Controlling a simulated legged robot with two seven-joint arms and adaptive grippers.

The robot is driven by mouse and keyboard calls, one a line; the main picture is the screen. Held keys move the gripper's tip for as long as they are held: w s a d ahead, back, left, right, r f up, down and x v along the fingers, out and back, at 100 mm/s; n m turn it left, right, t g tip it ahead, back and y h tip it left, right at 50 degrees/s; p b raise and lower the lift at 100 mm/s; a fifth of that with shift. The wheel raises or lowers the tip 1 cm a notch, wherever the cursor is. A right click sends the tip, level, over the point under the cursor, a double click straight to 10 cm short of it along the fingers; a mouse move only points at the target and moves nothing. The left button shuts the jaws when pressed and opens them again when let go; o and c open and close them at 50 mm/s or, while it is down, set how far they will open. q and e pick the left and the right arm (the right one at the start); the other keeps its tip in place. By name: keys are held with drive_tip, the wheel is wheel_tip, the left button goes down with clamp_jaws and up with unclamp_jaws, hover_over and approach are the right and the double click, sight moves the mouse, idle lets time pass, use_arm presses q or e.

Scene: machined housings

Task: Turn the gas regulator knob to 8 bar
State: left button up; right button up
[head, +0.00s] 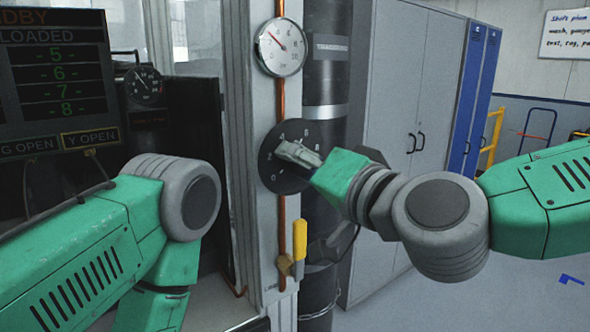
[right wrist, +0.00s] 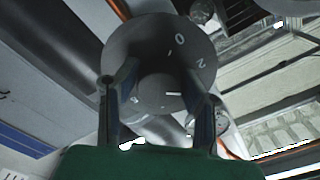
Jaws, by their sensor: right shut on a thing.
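The regulator's dark round dial plate (head: 270,170), marked with white numbers from 0 up to 8, faces me on the grey column in the head view. My right gripper (head: 298,155) reaches it from the right and covers most of the knob. In the right wrist view, the dark knob (right wrist: 158,88) sits between the two fingers of my right gripper (right wrist: 160,95), in front of the dial plate (right wrist: 150,42). A short white mark shows on the knob; the number it faces is hard to tell. My left arm is at the left; its gripper is out of view.
A round white gauge (head: 280,47) above the dial has its red needle pointing up-left. A copper pipe runs down to a yellow-handled valve (head: 299,240) below. A dark display (head: 55,80) stands at left; grey cabinets (head: 400,90) stand behind at right.

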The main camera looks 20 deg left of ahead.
drive_tip(key=m+b, duration=0.1)
drive_tip(key=m, duration=0.5)
drive_tip(key=shift+f+m+b, duration=0.2)
drive_tip(key=shift+m+b, duration=0.1)
drive_tip(key=shift+b, duration=0.1)
drive_tip(key=m+b, duration=0.2)
drive_tip(key=m, duration=0.4)
drive_tip(key=shift+f, duration=0.1)
drive_tip(key=m+b, duration=0.2)
drive_tip(key=m, duration=0.4)
drive_tip(key=shift+d+m+b, duration=0.1)
drive_tip(key=shift+m+b, duration=0.2)
drive_tip(key=m+b, duration=0.1)
drive_tip(key=m, duration=0.2)
drive_tip(key=shift+m, duration=0.4)
drive_tip(key=shift+m+b, duration=0.6)
drive_tip(key=shift+m, duration=0.2)
drive_tip(key=shift+r, duration=0.2)
drive_tip(key=o, duration=1.1)
drive_tip(key=shift+o, duration=0.2)
drive_tip(key=shift+d+r, duration=0.15)
